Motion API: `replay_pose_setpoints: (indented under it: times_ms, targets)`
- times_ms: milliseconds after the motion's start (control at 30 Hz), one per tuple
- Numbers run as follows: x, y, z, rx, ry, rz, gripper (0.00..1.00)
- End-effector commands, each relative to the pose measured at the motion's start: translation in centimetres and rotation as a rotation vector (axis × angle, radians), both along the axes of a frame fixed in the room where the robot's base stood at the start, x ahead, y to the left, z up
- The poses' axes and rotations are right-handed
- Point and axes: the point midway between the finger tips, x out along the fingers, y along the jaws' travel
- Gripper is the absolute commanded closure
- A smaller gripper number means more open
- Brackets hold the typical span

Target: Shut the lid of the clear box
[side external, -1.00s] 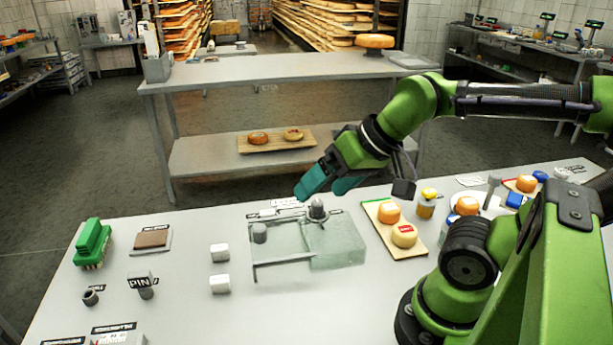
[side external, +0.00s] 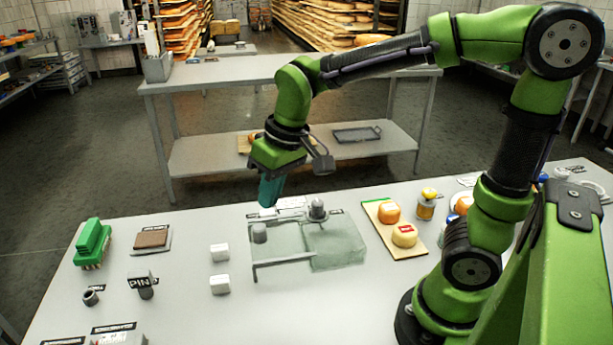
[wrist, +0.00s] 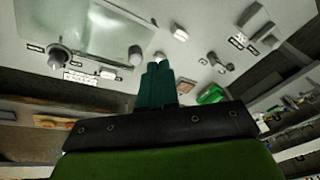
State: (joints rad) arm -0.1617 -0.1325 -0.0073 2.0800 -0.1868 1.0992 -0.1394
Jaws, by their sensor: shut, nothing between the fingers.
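The clear box (side external: 338,248) sits on the near table in the side external view, with a greenish see-through body and a pale bar along its front left. Whether its lid is open or shut is hard to tell through the clear walls. Two grey knobs stand at it, one on the left (side external: 259,232) and one at the back (side external: 317,208). My gripper (side external: 267,203) has teal fingers, shut and empty, pointing down at the box's back left edge. Contact cannot be told. In the wrist view the shut fingers (wrist: 158,68) are beside a clear panel (wrist: 85,25).
Two white blocks (side external: 220,252) stand left of the box. A board (side external: 385,235) with orange cheeses lies to its right. A green brush (side external: 92,243) and a brown pad (side external: 152,239) are farther left. A grey bench (side external: 230,75) stands behind.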

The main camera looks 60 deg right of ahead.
Motion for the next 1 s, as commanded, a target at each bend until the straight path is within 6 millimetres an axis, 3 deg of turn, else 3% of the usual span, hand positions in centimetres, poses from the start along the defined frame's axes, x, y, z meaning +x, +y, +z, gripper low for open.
replay_pose_setpoints:
  times_ms: [33, 200, 500, 600, 700, 800, 1000]
  targets:
    - [1.6, 0.7, -0.7, -0.034, 0.048, 0.059, 1.0]
    - [6.2, 2.5, -3.1, -0.151, 0.187, 0.259, 1.0]
    - [12.8, 5.9, -8.6, -0.34, 0.432, 0.615, 1.0]
    - [14.1, 6.5, -9.2, -0.375, 0.49, 0.706, 1.0]
    - [14.8, 6.6, -7.8, -0.386, 0.507, 0.766, 1.0]
    - [14.4, 6.6, -6.8, -0.375, 0.529, 0.814, 1.0]
    - [13.8, 6.3, -7.8, -0.364, 0.543, 0.844, 1.0]
